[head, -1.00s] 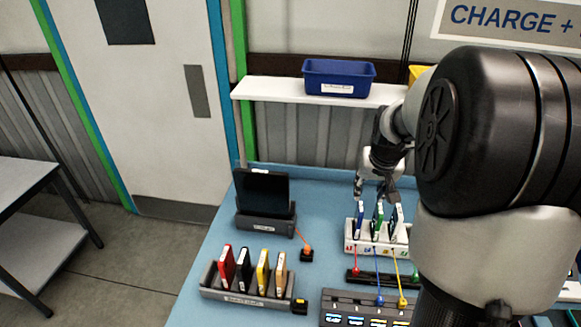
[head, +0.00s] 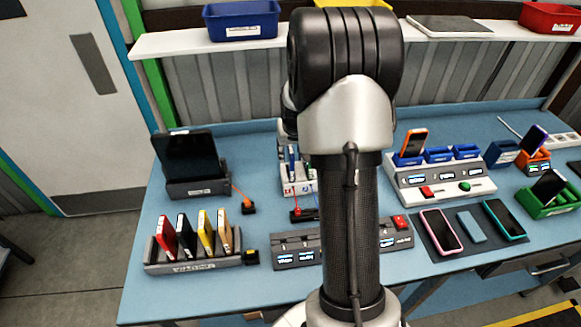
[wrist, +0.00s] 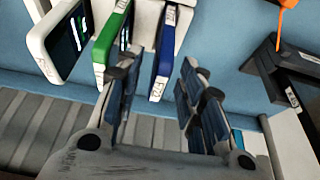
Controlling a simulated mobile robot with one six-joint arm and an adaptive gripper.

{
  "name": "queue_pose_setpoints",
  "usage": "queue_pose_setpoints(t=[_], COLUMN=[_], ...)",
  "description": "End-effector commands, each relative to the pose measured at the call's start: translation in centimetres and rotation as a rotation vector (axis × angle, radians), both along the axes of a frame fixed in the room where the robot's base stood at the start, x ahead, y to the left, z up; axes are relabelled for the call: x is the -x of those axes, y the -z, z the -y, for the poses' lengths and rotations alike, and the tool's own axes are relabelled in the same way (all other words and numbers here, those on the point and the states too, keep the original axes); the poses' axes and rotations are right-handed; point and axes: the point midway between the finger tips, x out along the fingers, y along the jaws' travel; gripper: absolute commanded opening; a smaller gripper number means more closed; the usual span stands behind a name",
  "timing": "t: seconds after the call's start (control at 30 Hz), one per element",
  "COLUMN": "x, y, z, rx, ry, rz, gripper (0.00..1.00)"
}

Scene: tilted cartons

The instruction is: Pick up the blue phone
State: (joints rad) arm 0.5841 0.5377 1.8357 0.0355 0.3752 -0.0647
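A thin blue phone (wrist: 163,60) with a white labelled end stands in a white rack. A green phone (wrist: 112,45) and a white phone (wrist: 62,42) stand beside it in the wrist view. My gripper (wrist: 158,80) is open, with one finger on each side of the blue phone's line. The left finger overlaps the gap by the green phone; I cannot tell whether anything touches. In the head view the white rack (head: 290,188) and part of the blue phone (head: 292,157) show beside my arm, which hides my gripper and the rest of the rack.
A dark tablet stand (head: 198,187) and a rack of coloured cases (head: 200,262) stand left. To the right are a charging station (head: 445,182), a dark mat (head: 475,247) with phones, and a green holder (head: 548,208). A shelf (head: 180,45) runs behind the table.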

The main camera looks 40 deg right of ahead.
Motion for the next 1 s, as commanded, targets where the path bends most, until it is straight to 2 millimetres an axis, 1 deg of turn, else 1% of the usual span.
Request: queue_pose_setpoints(t=[0.03, 0.1, 0.2, 0.47, 0.57, 1.0], x=[-0.3, -0.6, -0.9, -1.1, -1.1, -1.0], y=[1.2, 2.1, 2.9, 3.1, 3.1, 3.1], z=[0.1, 0.3, 0.5, 0.6, 0.6, 0.6], rx=[-0.001, -0.002, -0.001, 0.0, 0.0, -0.001], ry=[0.0, 0.0, 0.0, 0.0, 0.0, 0.0], rz=[-0.002, -0.003, -0.002, 0.0, 0.0, -0.001], gripper=[0.36, 0.36, 0.36, 0.36, 0.3, 0.01])
